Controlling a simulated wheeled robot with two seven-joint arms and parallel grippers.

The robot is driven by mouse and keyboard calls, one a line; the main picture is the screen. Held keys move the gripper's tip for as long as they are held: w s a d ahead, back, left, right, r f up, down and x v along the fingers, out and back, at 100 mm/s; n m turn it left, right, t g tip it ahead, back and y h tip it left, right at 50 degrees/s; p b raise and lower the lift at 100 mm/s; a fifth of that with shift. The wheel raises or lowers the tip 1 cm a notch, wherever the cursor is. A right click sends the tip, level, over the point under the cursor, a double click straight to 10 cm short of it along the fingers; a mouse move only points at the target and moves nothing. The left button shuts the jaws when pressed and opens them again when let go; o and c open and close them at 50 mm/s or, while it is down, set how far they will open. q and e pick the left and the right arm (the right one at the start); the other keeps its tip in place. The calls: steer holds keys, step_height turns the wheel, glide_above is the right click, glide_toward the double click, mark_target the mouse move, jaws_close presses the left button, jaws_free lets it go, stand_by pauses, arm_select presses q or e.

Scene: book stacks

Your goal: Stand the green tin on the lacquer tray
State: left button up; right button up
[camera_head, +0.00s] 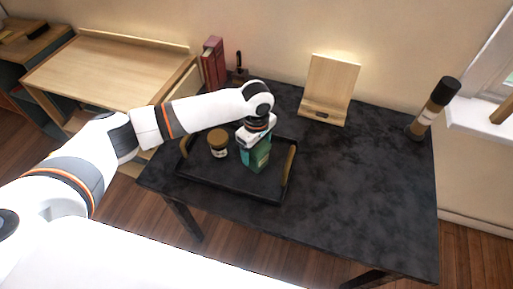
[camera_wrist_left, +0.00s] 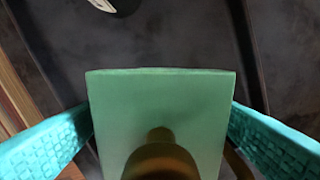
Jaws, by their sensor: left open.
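The green tin (camera_head: 259,157) is upright in the black lacquer tray (camera_head: 236,186), right of the tray's middle; its base is partly hard to make out. In the left wrist view the tin (camera_wrist_left: 160,100) shows its flat green top with a dark brownish cap at the lower edge. My left gripper (camera_head: 257,138) is right over the tin and hides its upper part. Its two teal fingers (camera_wrist_left: 160,135) are apart, one on each side of the tin. My right gripper is not in view.
A brown-lidded jar (camera_head: 219,143) stands in the tray left of the tin. On the dark table (camera_head: 345,190) are a wooden stand (camera_head: 331,88), a tall dark-capped bottle (camera_head: 433,108) and red books (camera_head: 213,62) at the back. The table's right half is mostly clear.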

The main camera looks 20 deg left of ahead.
arm_select(q)
step_height(320, 180, up, 12)
steer(key=shift+f, duration=0.15)
steer(key=shift+f, duration=0.1)
stand_by(0.5)
